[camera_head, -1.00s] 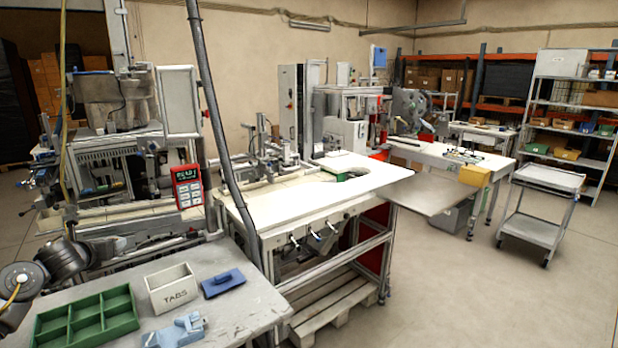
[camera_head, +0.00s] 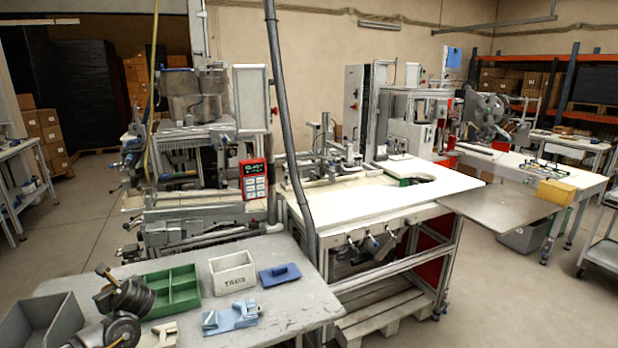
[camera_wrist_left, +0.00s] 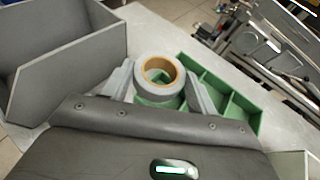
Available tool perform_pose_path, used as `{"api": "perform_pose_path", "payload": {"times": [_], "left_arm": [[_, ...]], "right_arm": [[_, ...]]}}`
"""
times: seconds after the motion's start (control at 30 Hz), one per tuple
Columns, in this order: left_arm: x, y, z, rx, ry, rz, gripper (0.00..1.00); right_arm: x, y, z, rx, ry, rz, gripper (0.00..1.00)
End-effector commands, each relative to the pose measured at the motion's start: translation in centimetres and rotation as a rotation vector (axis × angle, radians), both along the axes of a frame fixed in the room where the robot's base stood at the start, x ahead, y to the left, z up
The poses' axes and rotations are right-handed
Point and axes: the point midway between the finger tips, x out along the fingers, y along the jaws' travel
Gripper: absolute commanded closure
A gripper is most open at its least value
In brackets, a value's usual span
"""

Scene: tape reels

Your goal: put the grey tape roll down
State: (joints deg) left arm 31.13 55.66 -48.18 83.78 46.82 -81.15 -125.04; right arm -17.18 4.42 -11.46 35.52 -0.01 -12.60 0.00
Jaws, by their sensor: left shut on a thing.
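The grey tape roll (camera_wrist_left: 158,90), a ring with a tan core, shows in the left wrist view. My left gripper (camera_wrist_left: 159,72) is shut on it, with one grey finger on each side. The roll covers part of the green divided tray (camera_wrist_left: 236,117); I cannot tell the gap between them. In the head view, the green tray (camera_head: 172,288) stands on the grey table (camera_head: 290,292), with my left arm at its left side. The roll cannot be made out there. My right gripper is not in view.
A grey open bin (camera_head: 40,325) stands left of the green tray. Bare table lies toward the right edge. A dark pole (camera_head: 285,130) rises behind.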

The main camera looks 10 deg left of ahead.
Motion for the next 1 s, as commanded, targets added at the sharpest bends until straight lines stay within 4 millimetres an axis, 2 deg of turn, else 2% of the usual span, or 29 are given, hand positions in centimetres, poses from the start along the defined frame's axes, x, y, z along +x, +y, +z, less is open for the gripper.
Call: {"api": "perform_pose_path", "payload": {"times": [0.07,0.27,0.47,0.57,0.67,0.73,0.9,1.0], "left_arm": [[-0.5,-0.1,-0.1,0.003,0.001,0.010,0.64],[1.9,-3.2,1.7,0.000,-0.003,-0.083,0.64],[4.5,-8.0,4.3,0.000,-0.006,-0.217,0.64],[5.9,-11.8,6.0,0.000,-0.008,-0.313,0.64],[7.1,-16.6,8.1,-0.001,-0.007,-0.436,0.64],[7.6,-20.7,9.7,-0.001,-0.009,-0.535,0.64],[6.9,-30.6,13.2,-0.007,-0.008,-0.778,0.64],[5.7,-35.2,14.8,-0.008,-0.009,-0.896,0.64]], "right_arm": [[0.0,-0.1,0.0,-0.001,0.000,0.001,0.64],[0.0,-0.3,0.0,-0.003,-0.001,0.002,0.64],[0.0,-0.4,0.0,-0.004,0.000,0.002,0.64],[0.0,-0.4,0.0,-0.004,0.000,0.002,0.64],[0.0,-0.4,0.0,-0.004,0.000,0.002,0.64],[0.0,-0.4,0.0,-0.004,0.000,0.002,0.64],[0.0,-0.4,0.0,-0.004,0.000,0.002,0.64],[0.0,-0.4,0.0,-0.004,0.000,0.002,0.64]]}}
